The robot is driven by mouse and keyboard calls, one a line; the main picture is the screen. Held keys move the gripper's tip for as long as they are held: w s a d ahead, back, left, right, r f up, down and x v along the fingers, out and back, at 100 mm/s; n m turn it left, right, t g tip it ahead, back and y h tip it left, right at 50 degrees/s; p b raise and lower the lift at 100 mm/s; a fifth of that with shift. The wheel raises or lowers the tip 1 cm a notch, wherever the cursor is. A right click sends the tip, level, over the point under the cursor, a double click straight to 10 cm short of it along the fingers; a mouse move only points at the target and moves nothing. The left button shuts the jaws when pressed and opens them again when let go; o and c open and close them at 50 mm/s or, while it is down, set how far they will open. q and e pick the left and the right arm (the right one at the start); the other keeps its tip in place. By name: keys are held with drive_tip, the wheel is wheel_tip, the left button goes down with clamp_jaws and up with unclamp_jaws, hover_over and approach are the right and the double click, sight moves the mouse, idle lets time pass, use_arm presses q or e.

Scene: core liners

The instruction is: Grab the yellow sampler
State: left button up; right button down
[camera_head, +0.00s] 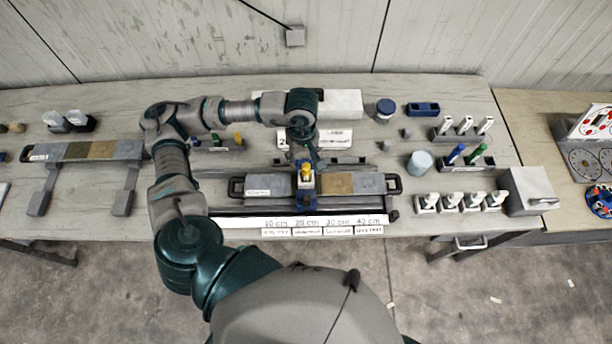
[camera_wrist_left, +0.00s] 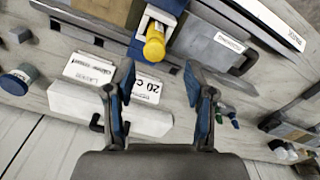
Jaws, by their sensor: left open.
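A yellow-topped piece (camera_head: 305,170) sits in a blue and white holder on the core tray (camera_head: 258,188), at the tray's middle. In the left wrist view its round yellow end (camera_wrist_left: 154,45) shows upper left of centre, ahead of the fingers. My left gripper (camera_head: 311,158) is just behind it in the head view. In the left wrist view the gripper (camera_wrist_left: 160,85) is open, with nothing between its blue-padded fingers. The fingers look apart from the yellow end. My right gripper is not in view.
A scale strip (camera_head: 240,223) lies along the tray's front. A white box (camera_head: 345,103) stands behind, with label cards before it. A rack with small items (camera_head: 220,146), one yellow, is left of the tray. A pale blue cup (camera_head: 419,163) and marker racks stand right. Another core tray (camera_head: 75,152) is at left.

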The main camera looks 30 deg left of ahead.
sight(304, 165)
use_arm(q)
drive_tip(key=shift+w+f, duration=0.15)
drive_tip(key=shift+f, duration=0.8)
drive_tip(key=shift+d+f+p, duration=0.25)
drive_tip(key=shift+f+p, duration=0.25)
drive_tip(key=shift+f, duration=0.2)
drive_tip(key=f, duration=0.2)
drive_tip(key=f+p, duration=0.1)
drive_tip(key=shift+d+f, duration=0.25)
drive_tip(key=shift+f, duration=0.25)
clamp_jaws()
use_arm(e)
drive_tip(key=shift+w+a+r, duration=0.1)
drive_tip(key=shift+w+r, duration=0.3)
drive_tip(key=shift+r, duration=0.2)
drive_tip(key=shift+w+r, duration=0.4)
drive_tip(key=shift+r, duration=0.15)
